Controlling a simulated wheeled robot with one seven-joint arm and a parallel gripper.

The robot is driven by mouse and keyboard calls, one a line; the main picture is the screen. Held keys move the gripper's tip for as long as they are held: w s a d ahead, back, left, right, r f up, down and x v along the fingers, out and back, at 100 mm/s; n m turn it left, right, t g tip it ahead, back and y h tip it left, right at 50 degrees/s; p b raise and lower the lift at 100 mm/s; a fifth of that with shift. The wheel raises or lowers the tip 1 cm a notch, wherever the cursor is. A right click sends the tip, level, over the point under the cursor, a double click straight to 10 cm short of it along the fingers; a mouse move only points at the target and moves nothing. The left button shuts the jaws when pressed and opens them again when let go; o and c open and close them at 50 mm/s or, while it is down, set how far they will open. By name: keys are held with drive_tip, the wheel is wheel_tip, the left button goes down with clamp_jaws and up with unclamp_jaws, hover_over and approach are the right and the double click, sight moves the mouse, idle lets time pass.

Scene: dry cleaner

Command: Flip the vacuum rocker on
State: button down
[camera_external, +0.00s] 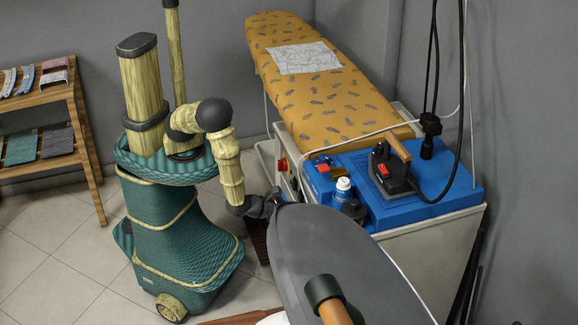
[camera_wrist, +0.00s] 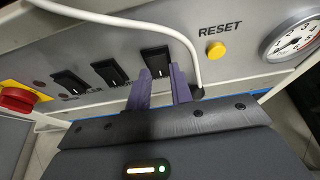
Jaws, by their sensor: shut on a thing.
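Three black rocker switches sit in a row on the grey control panel (camera_wrist: 235,75) in the wrist view: a left one (camera_wrist: 70,82), a middle one (camera_wrist: 110,72) and a right one (camera_wrist: 157,56). Their labels are too small to read, so I cannot tell which is the vacuum rocker by name. My gripper (camera_wrist: 161,72) has its two purple fingers on either side of the right rocker, shut on it. The rocker's lower part is partly hidden between the fingers. In the external view my gripper (camera_external: 274,200) is at the panel end of the ironing station, its fingertips hidden.
A red emergency button (camera_wrist: 16,99) is left of the rockers; a yellow RESET button (camera_wrist: 216,50) and a gauge (camera_wrist: 293,40) are right. A white hose (camera_wrist: 130,20) crosses close above the fingers. A grey ironing board (camera_external: 335,260) stands in front; an iron (camera_external: 390,170) rests on the station.

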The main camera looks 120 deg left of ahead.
drive_tip(key=t+y+b, duration=0.1)
drive_tip(key=b, duration=0.1)
drive_tip(key=t+y+b, duration=0.1)
drive_tip(key=b, duration=0.1)
drive_tip(key=shift+f, duration=0.4)
drive_tip(key=c, duration=1.2)
unclamp_jaws()
drive_tip(key=shift+c, duration=0.2)
drive_tip(key=p+v, duration=0.2)
drive_tip(key=v, duration=1.5)
drive_tip(key=shift+d, duration=0.2)
